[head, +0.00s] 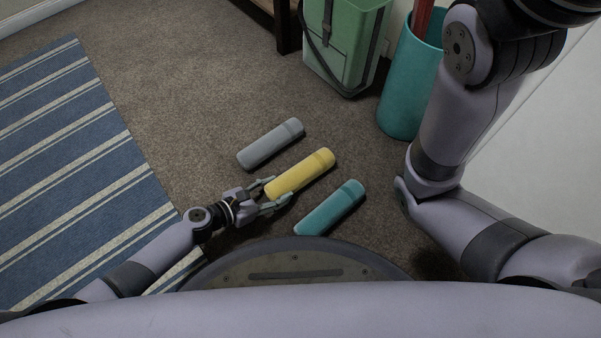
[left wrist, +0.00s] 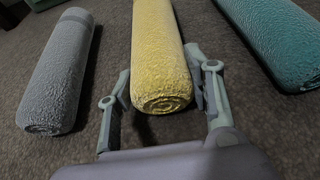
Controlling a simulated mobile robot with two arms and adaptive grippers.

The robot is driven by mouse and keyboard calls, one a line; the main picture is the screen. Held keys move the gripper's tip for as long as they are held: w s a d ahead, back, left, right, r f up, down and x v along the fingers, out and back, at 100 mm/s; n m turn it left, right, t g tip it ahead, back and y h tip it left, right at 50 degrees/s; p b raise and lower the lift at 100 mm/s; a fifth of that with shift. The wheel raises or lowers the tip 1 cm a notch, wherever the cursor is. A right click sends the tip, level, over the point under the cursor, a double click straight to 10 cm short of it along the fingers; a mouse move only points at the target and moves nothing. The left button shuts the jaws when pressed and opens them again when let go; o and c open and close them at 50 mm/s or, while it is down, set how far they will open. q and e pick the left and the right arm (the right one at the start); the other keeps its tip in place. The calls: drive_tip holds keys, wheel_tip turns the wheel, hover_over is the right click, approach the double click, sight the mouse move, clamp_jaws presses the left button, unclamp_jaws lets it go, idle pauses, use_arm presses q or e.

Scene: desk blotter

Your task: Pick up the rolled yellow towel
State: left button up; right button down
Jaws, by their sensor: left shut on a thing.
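The rolled yellow towel (head: 302,173) lies in the middle of three rolled towels over the brown carpet in the head view. In the left wrist view the yellow towel (left wrist: 160,60) runs away from the camera, its spiral end facing me. My left gripper (head: 270,190) has its fingers on both sides of the near end of the yellow towel. The left wrist view shows the left gripper (left wrist: 163,90) shut on that end. I cannot tell whether the towel is clear of the floor. My right gripper is not in view.
A grey rolled towel (head: 270,144) lies to the left and a teal rolled towel (head: 330,208) to the right. A green bag (head: 342,45) and a teal bin (head: 408,85) stand at the back. A blue striped rug (head: 70,160) covers the left.

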use_arm(q)
drive_tip(key=shift+c, duration=0.7)
drive_tip(key=shift+r, duration=0.15)
